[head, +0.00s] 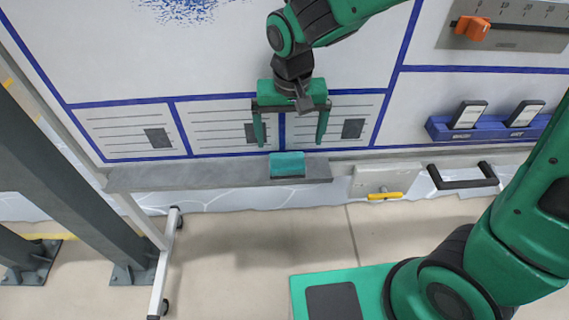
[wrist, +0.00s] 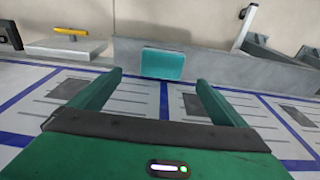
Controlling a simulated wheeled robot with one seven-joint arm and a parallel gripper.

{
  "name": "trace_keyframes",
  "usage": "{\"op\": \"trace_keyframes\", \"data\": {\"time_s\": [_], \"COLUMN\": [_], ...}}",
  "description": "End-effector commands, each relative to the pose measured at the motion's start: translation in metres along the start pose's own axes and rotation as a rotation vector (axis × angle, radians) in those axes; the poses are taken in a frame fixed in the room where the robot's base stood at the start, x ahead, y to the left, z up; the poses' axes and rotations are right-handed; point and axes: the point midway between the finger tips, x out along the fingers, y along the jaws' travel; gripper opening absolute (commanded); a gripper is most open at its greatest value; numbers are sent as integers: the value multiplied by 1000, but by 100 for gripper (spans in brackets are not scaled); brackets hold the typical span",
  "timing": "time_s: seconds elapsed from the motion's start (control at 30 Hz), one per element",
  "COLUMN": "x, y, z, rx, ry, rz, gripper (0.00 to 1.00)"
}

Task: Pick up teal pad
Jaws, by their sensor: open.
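The teal pad (head: 287,165) lies on the narrow grey ledge (head: 200,176) at the foot of the whiteboard, near the ledge's right end. It also shows in the wrist view (wrist: 162,64), beyond and between my two fingers. My gripper (head: 290,143) is open, with its fingers pointing down. In the head view its fingertips are just above the pad, one to each side. In the wrist view the fingertips (wrist: 157,78) stop short of the pad, and nothing is between them. I cannot tell the exact gap.
The whiteboard (head: 120,60) with blue lines stands close behind my gripper. To the right are a yellow handle (head: 385,196), a black handle (head: 463,178) and a blue holder (head: 490,128) with two dark devices. A dark grey post (head: 75,175) stands at the left. The ledge left of the pad is bare.

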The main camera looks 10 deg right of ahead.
Motion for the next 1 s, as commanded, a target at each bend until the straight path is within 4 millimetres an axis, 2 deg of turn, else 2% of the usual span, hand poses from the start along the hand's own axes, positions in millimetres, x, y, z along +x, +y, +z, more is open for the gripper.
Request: {"op": "trace_keyframes", "data": {"time_s": [0.3,0.57,0.8,1.0], "x": [43,60,92,107], "y": [-5,-5,-5,-5], "z": [2,1,-2,-2], "rx": [-6,-6,-5,-5], "ry": [-4,-2,-4,-1], "rz": [0,-1,1,-1], "gripper": [96,96,96,96]}}
